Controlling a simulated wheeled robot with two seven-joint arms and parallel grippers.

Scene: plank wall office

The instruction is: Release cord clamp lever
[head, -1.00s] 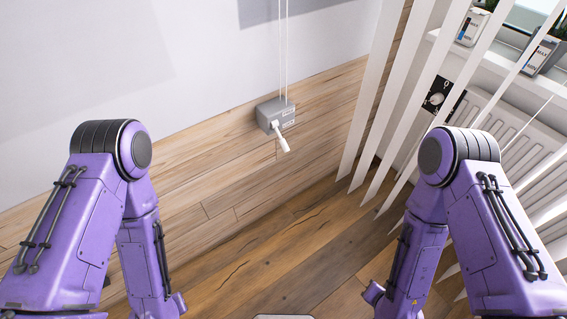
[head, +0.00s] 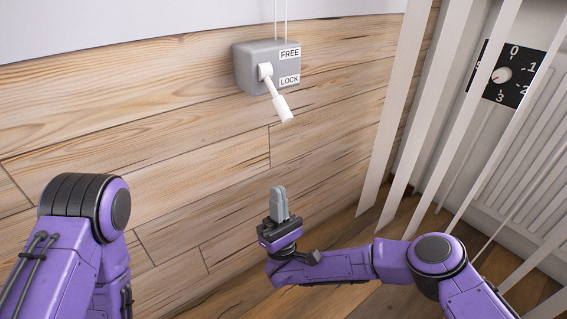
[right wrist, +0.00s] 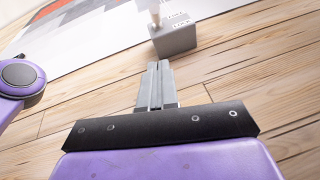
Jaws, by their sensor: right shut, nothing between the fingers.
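The cord clamp is a grey box (head: 251,68) on the plank wall, marked FREE at the top and LOCK at the bottom. Its white lever (head: 279,101) slants down and to the right, with its tip below the LOCK label. Two pale cords (head: 280,18) rise from the box. My right gripper (head: 281,192) is shut and empty, below the lever and apart from it, fingers pointing up. In the right wrist view the shut fingers (right wrist: 158,70) point toward the clamp box (right wrist: 175,42), with the white lever (right wrist: 154,10) partly cut off at the top. My left gripper is out of view.
White vertical blind slats (head: 407,95) hang to the right of the clamp. Behind them are a black dial plate (head: 519,76) and a white radiator (head: 520,160). The plank wall (head: 190,150) around the clamp is clear.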

